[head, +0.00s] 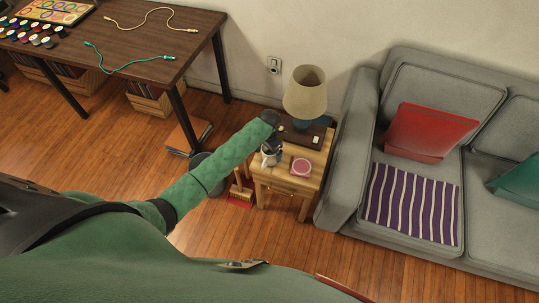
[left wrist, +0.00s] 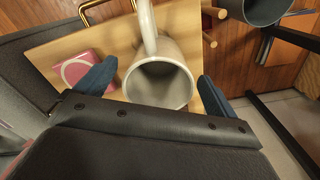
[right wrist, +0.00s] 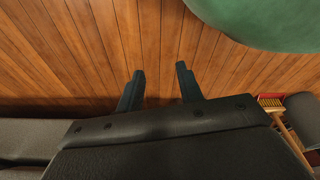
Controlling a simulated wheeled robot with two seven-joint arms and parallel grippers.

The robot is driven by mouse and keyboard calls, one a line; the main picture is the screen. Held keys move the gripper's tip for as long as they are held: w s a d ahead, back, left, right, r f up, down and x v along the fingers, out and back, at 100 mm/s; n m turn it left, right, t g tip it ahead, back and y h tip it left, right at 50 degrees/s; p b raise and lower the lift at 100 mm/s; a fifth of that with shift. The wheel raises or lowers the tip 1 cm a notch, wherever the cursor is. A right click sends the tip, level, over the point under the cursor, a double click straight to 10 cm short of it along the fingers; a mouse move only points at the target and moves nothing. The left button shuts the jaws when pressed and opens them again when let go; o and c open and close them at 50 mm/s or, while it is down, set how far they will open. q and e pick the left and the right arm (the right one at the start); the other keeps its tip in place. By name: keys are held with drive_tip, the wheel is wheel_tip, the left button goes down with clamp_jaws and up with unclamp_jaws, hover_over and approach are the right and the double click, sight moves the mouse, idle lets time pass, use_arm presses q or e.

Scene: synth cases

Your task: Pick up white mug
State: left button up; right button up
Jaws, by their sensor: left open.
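The white mug (head: 270,159) stands on the small wooden side table (head: 314,178), partly hidden by my left gripper (head: 271,143) in the head view. In the left wrist view the mug (left wrist: 160,84) shows its open, empty-looking mouth, with its handle toward the top of the picture. My left gripper (left wrist: 153,88) is open, with one blue fingertip on each side of the mug; I cannot tell whether either touches it. My right gripper (right wrist: 160,80) is open and empty above the wooden floor in its wrist view.
A pink square item (head: 301,167) lies right of the mug. A lamp (head: 305,92) and a dark tray (head: 315,136) are behind. The grey sofa (head: 345,170) stands close on the right. A bin (left wrist: 265,10) and a brush (head: 241,193) are left of the table.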

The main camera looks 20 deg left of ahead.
use_arm(q)
drive_tip(key=shift+a+f, duration=0.1)
drive_tip(key=shift+f, duration=0.85)
drive_tip(key=c, duration=1.2)
drive_tip(key=shift+r, duration=0.1)
